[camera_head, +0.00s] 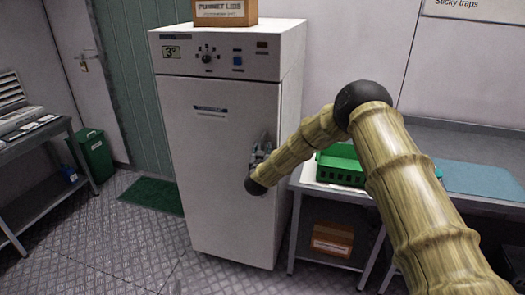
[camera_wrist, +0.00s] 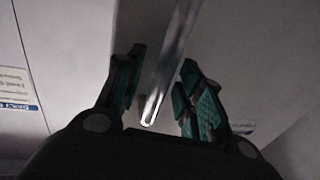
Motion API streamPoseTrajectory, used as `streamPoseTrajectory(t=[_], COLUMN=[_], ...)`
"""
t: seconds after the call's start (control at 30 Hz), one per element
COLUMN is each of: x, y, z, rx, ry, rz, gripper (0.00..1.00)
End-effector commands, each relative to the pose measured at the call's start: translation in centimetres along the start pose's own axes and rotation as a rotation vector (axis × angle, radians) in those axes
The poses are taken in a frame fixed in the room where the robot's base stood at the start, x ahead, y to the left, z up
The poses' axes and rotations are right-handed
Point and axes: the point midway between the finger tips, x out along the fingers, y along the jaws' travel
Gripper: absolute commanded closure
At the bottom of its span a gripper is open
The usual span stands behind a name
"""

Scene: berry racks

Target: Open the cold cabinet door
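The cold cabinet (camera_head: 215,150) is a tall white unit with its door (camera_head: 215,185) shut, seen in the head view. My gripper (camera_head: 262,150) is at the right side of the door front, partly hidden by my arm. In the wrist view, the metal bar handle (camera_wrist: 170,65) runs between the two green-padded fingers of my gripper (camera_wrist: 160,85). The fingers are apart, one on each side of the bar, and I see gaps beside it. The handle is too small and covered to make out in the head view.
A box (camera_head: 224,12) stands on top of the cabinet. A bench (camera_head: 310,188) with a green crate (camera_head: 340,168) is close on the right. A green bin (camera_head: 95,155) and a table (camera_head: 35,133) are at left. The floor (camera_head: 130,245) before the cabinet's left side is clear.

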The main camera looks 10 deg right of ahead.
Motion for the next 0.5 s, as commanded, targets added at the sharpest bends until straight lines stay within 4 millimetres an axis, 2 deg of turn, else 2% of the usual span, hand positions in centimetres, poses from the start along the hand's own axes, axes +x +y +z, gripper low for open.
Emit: streamPoseTrajectory(t=[0.1, 0.3, 0.5], x=[-0.02, -0.03, -0.05], y=[0.01, 0.02, 0.01], z=[0.03, 0.03, 0.03], rx=[0.000, 0.000, 0.000], ry=[0.000, 0.000, 0.000], rz=[0.000, 0.000, 0.001], gripper=[0.65, 1.00, 1.00])
